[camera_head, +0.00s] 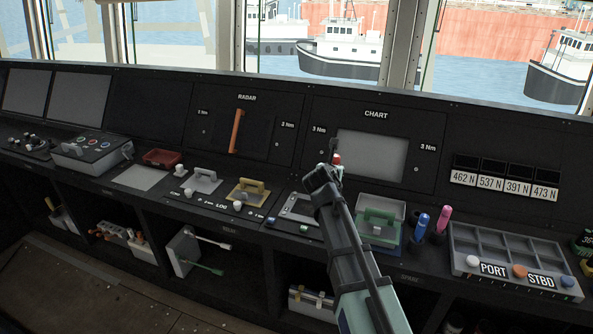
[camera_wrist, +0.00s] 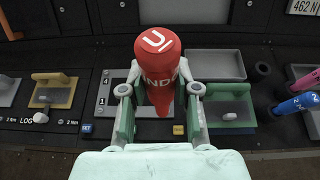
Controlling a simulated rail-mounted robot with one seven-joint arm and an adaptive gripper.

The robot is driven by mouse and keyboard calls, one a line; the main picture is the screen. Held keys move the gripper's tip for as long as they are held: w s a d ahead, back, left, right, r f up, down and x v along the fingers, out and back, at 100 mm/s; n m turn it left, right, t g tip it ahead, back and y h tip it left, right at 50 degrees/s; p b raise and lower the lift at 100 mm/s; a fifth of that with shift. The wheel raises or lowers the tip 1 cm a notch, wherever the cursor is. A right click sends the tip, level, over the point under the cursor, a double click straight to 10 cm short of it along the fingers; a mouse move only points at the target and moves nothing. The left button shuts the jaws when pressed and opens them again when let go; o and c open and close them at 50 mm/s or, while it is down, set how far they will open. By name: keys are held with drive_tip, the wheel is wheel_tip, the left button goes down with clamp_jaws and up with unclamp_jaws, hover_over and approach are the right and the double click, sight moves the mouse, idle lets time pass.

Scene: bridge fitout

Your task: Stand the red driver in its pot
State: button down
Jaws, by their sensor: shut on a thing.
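The red driver (camera_wrist: 160,62) is held between the two fingers of my gripper (camera_wrist: 159,92) in the wrist view. Its red cap faces the camera, and white letters on its side are partly hidden. In the head view, only a small red part of the driver (camera_head: 337,159) shows above my gripper (camera_head: 325,178), over the console left of the green-handled panel. A dark round pot (camera_wrist: 262,71) at the right of the wrist view looks empty.
A blue driver (camera_head: 421,226) and a pink driver (camera_head: 443,218) stand right of the green-handled panel (camera_head: 378,226). A grey compartment tray (camera_head: 462,240) lies farther right. A yellow-handled panel (camera_head: 247,192) lies left of my arm. The upright console face with the chart screen (camera_head: 372,156) rises behind.

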drive_tip(key=w+d+f+m+g+h, duration=0.1)
drive_tip(key=w+d+f+m+h, duration=0.1)
drive_tip(key=d, duration=0.9)
drive_tip(key=w+d+f+m+g+h, duration=0.2)
drive_tip(key=d+m+h, duration=0.1)
drive_tip(key=d, duration=0.9)
drive_tip(key=w+d+f+m+g+h, duration=0.2)
drive_tip(key=w+d+m+h, duration=0.1)
drive_tip(key=d, duration=0.9)
drive_tip(key=shift+p, duration=0.3)
drive_tip(key=shift+a+p, duration=0.15)
drive_tip(key=shift+p, duration=0.15)
wheel_tip(320, 180, down, 7)
drive_tip(key=b, duration=0.2)
drive_tip(key=shift+r, duration=0.15)
drive_tip(key=shift+f+b, duration=0.5)
drive_tip(key=shift+f, duration=0.6)
drive_tip(key=shift+f, duration=0.35)
drive_tip(key=shift+f+b, duration=0.6)
drive_tip(key=shift+f, duration=0.55)
